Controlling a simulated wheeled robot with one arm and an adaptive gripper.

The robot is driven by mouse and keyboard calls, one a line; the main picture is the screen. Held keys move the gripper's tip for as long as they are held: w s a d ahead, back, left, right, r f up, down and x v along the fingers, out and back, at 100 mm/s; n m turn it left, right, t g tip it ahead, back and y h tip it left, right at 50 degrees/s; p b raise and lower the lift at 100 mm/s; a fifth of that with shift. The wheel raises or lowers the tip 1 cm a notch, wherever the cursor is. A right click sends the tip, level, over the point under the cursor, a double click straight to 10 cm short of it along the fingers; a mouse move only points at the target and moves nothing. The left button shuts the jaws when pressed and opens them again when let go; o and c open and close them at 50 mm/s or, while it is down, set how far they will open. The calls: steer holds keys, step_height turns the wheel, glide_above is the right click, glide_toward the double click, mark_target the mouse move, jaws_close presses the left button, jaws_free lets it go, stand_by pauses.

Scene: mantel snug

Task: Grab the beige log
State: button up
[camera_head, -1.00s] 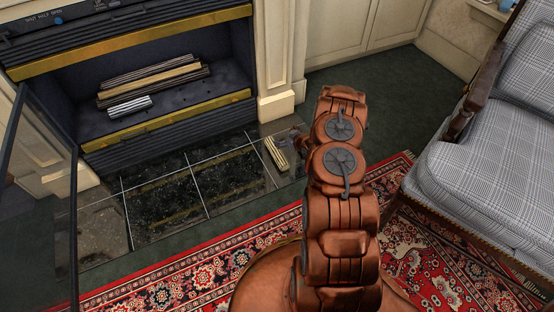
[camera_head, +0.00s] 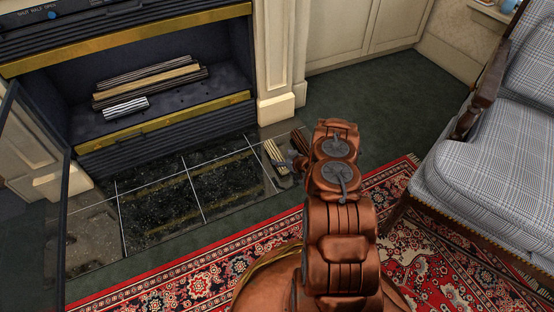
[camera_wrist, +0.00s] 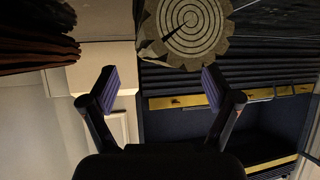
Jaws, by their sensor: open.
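The beige log (camera_head: 273,154) lies on the right end of the dark tiled hearth (camera_head: 152,215), just left of my arm. In the wrist view its round end (camera_wrist: 188,30), marked with dark rings and a ridged rim, faces the camera at the top. My gripper (camera_wrist: 163,88) is open and empty, its two purple-padded fingers wide apart. The log's end shows beyond the fingertips, a little right of their midline.
The fireplace (camera_head: 165,140) stands behind the hearth with several logs (camera_head: 150,82) inside. An open glass door (camera_head: 65,215) is at the left. A plaid armchair (camera_head: 485,165) stands at the right, and a red patterned rug (camera_head: 200,278) covers the front floor.

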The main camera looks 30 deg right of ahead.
mark_target(280, 156)
steer(key=shift+w+a+f+b, duration=0.2)
steer(key=shift+w+f+b, duration=0.35)
steer(key=shift+w+f, duration=0.4)
steer(key=shift+w, duration=0.45)
steer(key=shift+s, duration=0.1)
steer(key=c, duration=1.6)
